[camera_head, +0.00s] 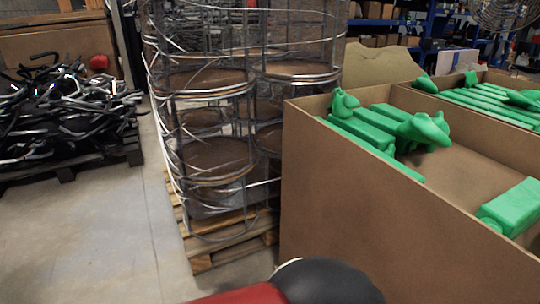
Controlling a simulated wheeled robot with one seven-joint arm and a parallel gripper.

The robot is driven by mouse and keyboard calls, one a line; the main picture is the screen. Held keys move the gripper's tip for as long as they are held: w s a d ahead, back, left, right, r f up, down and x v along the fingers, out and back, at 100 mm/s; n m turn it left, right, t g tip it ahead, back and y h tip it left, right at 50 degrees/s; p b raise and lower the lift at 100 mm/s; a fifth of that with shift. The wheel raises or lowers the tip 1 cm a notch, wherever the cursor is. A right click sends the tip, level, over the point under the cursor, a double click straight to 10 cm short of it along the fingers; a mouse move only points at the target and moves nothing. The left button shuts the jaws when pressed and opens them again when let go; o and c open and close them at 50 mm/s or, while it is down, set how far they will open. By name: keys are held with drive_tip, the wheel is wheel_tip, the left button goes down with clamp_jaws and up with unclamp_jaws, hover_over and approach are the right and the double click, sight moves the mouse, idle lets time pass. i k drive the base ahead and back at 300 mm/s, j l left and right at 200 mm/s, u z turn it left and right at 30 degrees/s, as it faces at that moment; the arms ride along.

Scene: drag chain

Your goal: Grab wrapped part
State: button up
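Several green wrapped parts (362,131) lie in a large open cardboard box (375,220) at the right. They are long bars, some with a bulging knotted end, such as the one with a rounded green head (424,130). Another green wrapped part (513,207) lies apart near the box's right side. More green parts (490,102) lie in a second box behind. My gripper is not in view. A red and black rounded shape at the bottom edge seems to be part of my own body.
A stack of round wire-frame racks (215,120) stands on a wooden pallet (228,238) left of the box. A pile of black metal parts (65,118) lies on a dark pallet at the far left. Open concrete floor (100,240) shows at the lower left.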

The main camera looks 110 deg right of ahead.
sight(511, 214)
drive_tip(key=z, duration=5.85)
drive_tip(key=i+l+z, duration=0.15)
drive_tip(key=i, duration=0.15)
drive_tip(key=j+u, duration=0.1)
drive_tip(key=k+j, duration=0.05)
drive_tip(key=j, duration=0.05)
